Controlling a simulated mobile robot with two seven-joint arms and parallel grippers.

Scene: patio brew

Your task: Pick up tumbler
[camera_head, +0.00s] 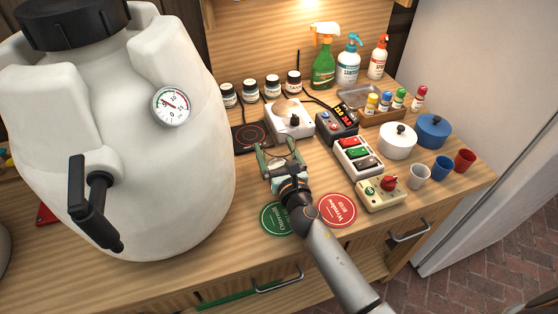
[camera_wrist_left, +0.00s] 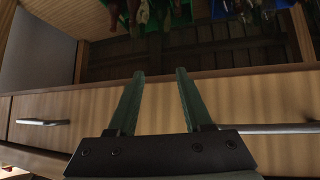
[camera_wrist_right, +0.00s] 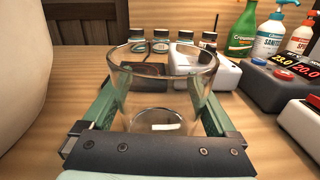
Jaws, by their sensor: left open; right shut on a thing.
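The tumbler is a clear glass, upright in the right wrist view (camera_wrist_right: 160,90); in the head view it is hard to make out between the fingers. My right gripper (camera_head: 278,152) is shut on the tumbler, with one green finger on each side of it. It is over the middle of the wooden counter, behind the green coaster. Whether the glass base touches the counter cannot be told. My left gripper (camera_wrist_left: 160,85) is open and empty in front of the drawer fronts; it does not show in the head view.
A large white keg (camera_head: 120,130) fills the left. A hot plate (camera_head: 251,137), white scale (camera_head: 290,121) and switch box (camera_head: 358,156) stand near the glass. A green coaster (camera_head: 272,218) and red coaster (camera_head: 338,210) lie in front. Cups (camera_head: 418,177) stand at right.

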